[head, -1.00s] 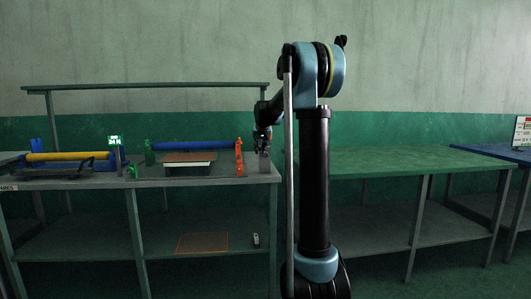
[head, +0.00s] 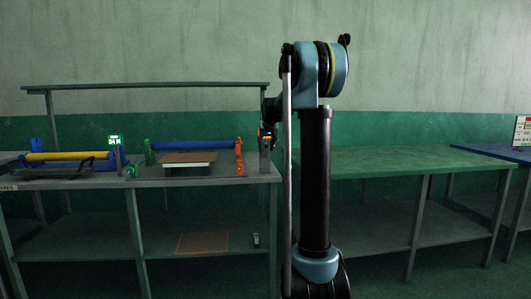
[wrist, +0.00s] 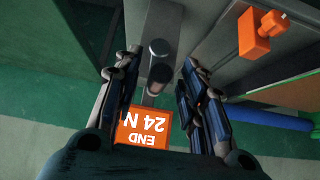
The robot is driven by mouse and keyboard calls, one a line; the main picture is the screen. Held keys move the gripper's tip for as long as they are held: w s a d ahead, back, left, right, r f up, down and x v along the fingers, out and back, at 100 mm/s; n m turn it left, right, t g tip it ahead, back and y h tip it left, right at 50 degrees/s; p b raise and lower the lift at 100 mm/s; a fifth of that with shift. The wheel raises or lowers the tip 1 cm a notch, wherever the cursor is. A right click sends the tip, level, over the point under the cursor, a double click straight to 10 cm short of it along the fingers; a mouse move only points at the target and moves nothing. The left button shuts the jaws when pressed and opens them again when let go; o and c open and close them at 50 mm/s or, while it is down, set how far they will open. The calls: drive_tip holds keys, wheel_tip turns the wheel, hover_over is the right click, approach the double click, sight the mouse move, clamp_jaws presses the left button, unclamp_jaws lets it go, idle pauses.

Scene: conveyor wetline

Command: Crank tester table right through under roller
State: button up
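The tester stands on the grey bench in the head view. Its blue roller (head: 192,146) lies between a green post (head: 149,152) and an orange bracket (head: 239,157). The tester table, a brown-topped plate with a white edge (head: 188,158), sits in front of and below the roller. A grey upright piece (head: 265,164) stands at the bench's right end, below my gripper (head: 267,137). In the wrist view my gripper (wrist: 160,57) is open, with a round grey knob (wrist: 158,47) between or below its fingers. I cannot tell whether they touch it.
An orange sign reading "END 24 N" (wrist: 143,128) shows between the finger bases. A yellow roller (head: 68,156) and a small green sign (head: 115,140) stand left on the bench. An orange part (wrist: 262,30) is near the right finger. A bare green table (head: 420,160) stands right.

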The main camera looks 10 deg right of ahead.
drive_tip(key=s, duration=0.7)
idle(0.3)
drive_tip(key=s+f+g, duration=0.2)
drive_tip(key=s+f, duration=0.6)
drive_tip(key=s, duration=0.8)
drive_tip(key=s+f+g, duration=0.2)
drive_tip(key=s+f, duration=0.7)
drive_tip(key=s, duration=0.8)
drive_tip(key=s+f+g, duration=0.2)
drive_tip(key=s+f, duration=0.7)
drive_tip(key=s, duration=0.8)
drive_tip(key=shift+d, duration=0.45)
drive_tip(key=shift+s, duration=0.1)
